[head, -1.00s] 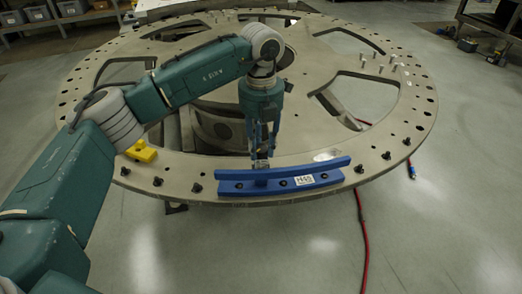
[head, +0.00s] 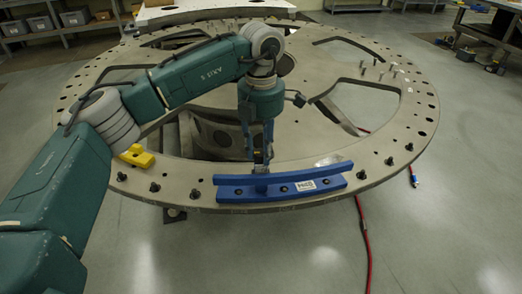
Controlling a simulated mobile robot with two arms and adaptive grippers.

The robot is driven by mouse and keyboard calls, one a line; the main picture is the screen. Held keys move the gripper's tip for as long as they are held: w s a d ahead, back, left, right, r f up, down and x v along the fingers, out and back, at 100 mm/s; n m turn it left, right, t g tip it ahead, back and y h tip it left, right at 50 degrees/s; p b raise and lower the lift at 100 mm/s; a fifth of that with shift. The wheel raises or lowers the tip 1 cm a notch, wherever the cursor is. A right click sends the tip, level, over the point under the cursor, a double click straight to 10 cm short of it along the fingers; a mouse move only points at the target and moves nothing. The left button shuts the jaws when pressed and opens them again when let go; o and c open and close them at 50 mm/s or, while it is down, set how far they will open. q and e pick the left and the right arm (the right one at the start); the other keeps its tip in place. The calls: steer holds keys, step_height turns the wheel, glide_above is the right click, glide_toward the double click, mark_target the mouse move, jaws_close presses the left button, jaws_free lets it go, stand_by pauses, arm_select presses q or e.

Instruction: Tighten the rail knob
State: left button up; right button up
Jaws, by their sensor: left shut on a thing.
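A blue rail (head: 310,190) with dark bolts and a white label lies along the near rim of the big round turret plate (head: 390,165). My left gripper (head: 261,163) points down at the rail's far edge, left of its middle. Its narrow blue fingers are close together and shut on the rail knob, which is mostly hidden by the fingertips and the rail's raised back bar. I cannot see how far the knob is turned. My right gripper is not in view.
A yellow block (head: 137,156) sits on the plate's left rim. Dark bolts stand along the near rim, and several pins (head: 376,68) stand at the far right. A red cable (head: 363,235) hangs below. Shelves with bins are at the back left.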

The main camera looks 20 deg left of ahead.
mark_target(261, 152)
arm_select(q)
steer(key=shift+w+r, duration=0.1)
steer(key=shift+r, duration=0.05)
stand_by(0.4)
steer(key=o, duration=1.1)
steer(key=shift+o, duration=0.2)
step_height(261, 152, up, 12)
